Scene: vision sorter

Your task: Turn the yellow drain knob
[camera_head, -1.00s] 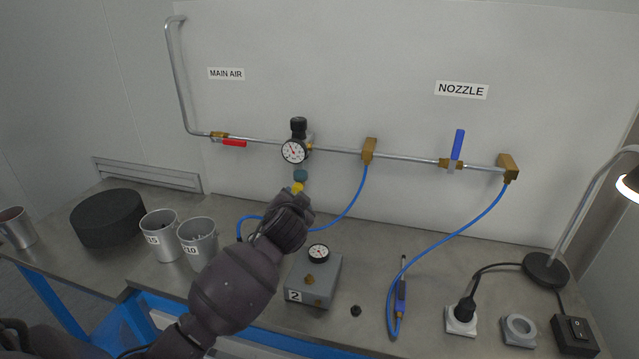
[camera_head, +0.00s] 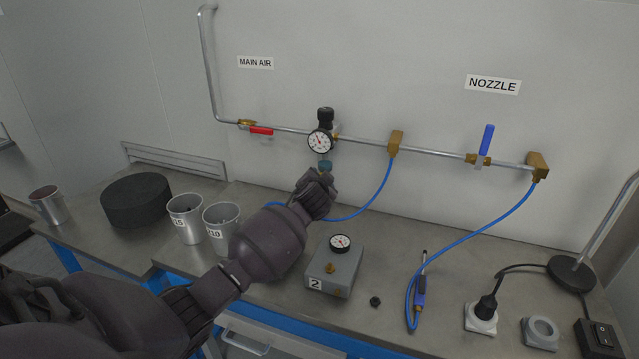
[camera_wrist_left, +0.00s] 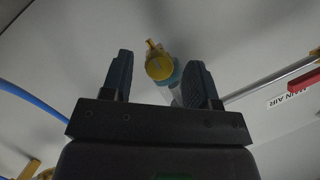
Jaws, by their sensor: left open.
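The yellow drain knob (camera_wrist_left: 159,67) shows in the left wrist view, below the blue-green bowl of the regulator (camera_wrist_left: 174,78). It appears between the two dark fingers of my left gripper (camera_wrist_left: 160,59), which are apart, with a visible gap on each side. In the head view my left gripper (camera_head: 325,176) is just under the blue-green bowl (camera_head: 325,165) and hides the knob. The regulator with its round gauge (camera_head: 320,141) and black top knob (camera_head: 325,117) sits on the pipe above. My right gripper is not in view.
A blue hose (camera_head: 376,190) hangs right of my gripper. The grey box marked 2 (camera_head: 345,280) stands on the bench below. Metal cups (camera_head: 222,232) stand left of my arm. The red valve handle (camera_head: 261,130) is on the pipe at left, the blue one (camera_head: 487,139) at right.

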